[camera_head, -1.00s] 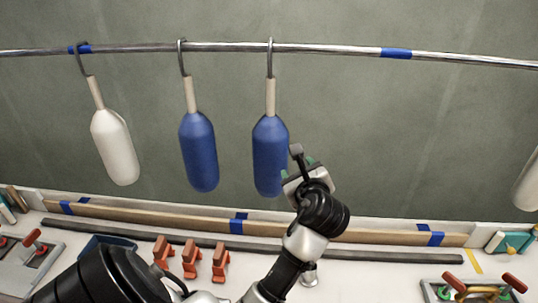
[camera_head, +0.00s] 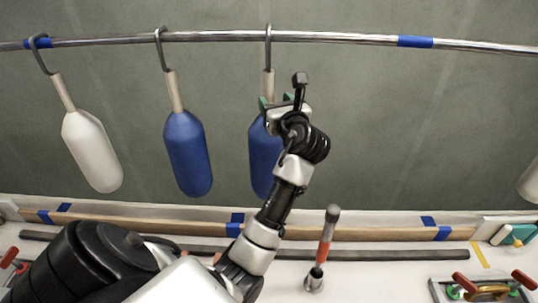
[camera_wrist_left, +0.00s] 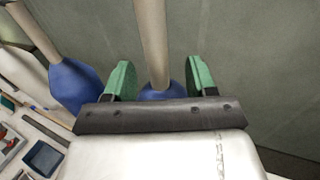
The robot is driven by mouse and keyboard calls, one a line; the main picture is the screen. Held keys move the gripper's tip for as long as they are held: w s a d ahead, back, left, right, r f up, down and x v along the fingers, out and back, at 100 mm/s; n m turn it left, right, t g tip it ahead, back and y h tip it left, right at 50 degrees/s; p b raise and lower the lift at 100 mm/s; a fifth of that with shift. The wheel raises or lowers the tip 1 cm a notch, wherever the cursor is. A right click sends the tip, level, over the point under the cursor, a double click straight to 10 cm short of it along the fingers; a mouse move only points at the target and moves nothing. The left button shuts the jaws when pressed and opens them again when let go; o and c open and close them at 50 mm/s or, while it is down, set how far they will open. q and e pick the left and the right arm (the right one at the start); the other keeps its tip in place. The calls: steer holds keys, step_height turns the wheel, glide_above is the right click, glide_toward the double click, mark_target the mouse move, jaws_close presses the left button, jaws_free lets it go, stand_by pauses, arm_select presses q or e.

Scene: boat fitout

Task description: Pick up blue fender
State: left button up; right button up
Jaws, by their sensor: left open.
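Two blue fenders hang by hooks from the metal rail. The right blue fender (camera_head: 261,163) is partly hidden behind my left gripper (camera_head: 280,102). The other blue fender (camera_head: 188,155) hangs to its left. In the left wrist view, my left gripper (camera_wrist_left: 160,82) is open, its green fingers on either side of the right fender's pale neck (camera_wrist_left: 153,45). The blue top of that fender (camera_wrist_left: 163,94) shows just beyond the gripper's dark bar. The other blue fender (camera_wrist_left: 74,82) is outside the fingers, to the left. My right gripper is not in view.
The metal rail (camera_head: 340,37) runs across the top, with blue tape bands. A white fender (camera_head: 92,150) hangs at the left. Below is a bench with a wooden strip (camera_head: 330,228), an orange-handled tool (camera_head: 325,240) and clamps (camera_head: 488,288) at the right.

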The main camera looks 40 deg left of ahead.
mark_target(270, 100)
arm_select(q)
steer(key=p+x, duration=0.2)
steer(key=x, duration=0.2)
steer(key=shift+a, duration=0.4)
steer(key=shift+w+a+f, duration=0.15)
steer(key=shift+w+a, duration=0.1)
steer(key=shift+a, duration=0.2)
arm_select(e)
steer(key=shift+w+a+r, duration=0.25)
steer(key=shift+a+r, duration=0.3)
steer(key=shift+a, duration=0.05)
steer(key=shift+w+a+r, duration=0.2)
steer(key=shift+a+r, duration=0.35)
arm_select(q)
steer(key=c, duration=0.4)
jaws_close()
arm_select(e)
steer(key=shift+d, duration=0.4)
